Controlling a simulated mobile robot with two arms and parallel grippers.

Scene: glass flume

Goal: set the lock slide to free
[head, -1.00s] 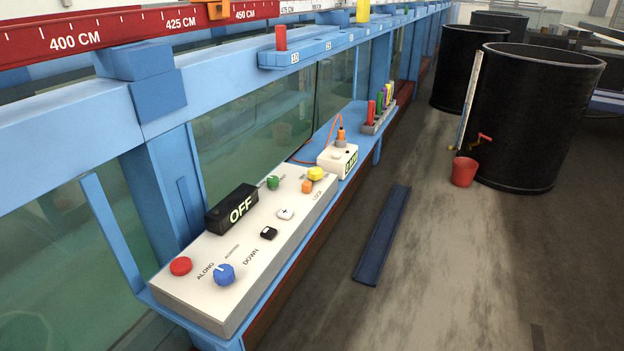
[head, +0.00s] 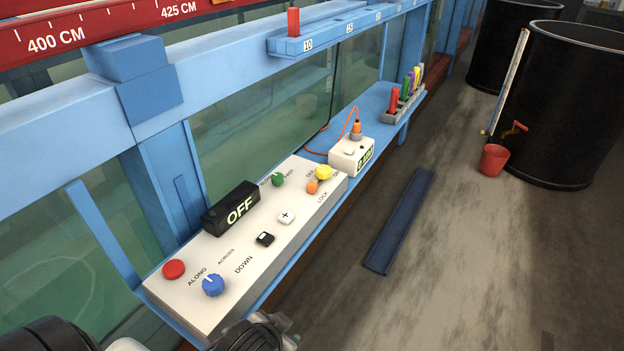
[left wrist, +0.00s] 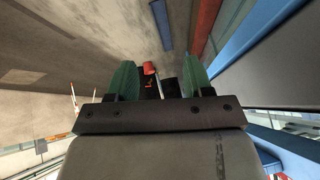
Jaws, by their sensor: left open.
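The white control panel (head: 215,297) sits on a blue ledge beside the flume. Near its far right end, by the printed word LOCK, are an orange knob (head: 312,187) and a yellow knob (head: 323,172) close together. I cannot tell which is the lock slide or read its setting. Parts of my left arm show at the bottom edge of the head view, below the panel and apart from those knobs. In the left wrist view my left gripper (left wrist: 159,78) has its two green fingers spread, with nothing between them. My right gripper is not in view.
The panel also has a black OFF display (head: 231,208), a blue knob (head: 213,286), a red button (head: 174,269) and a green knob (head: 278,180). A white box (head: 351,157) with an orange cable stands behind it. A blue upright (head: 105,235) rises at its left.

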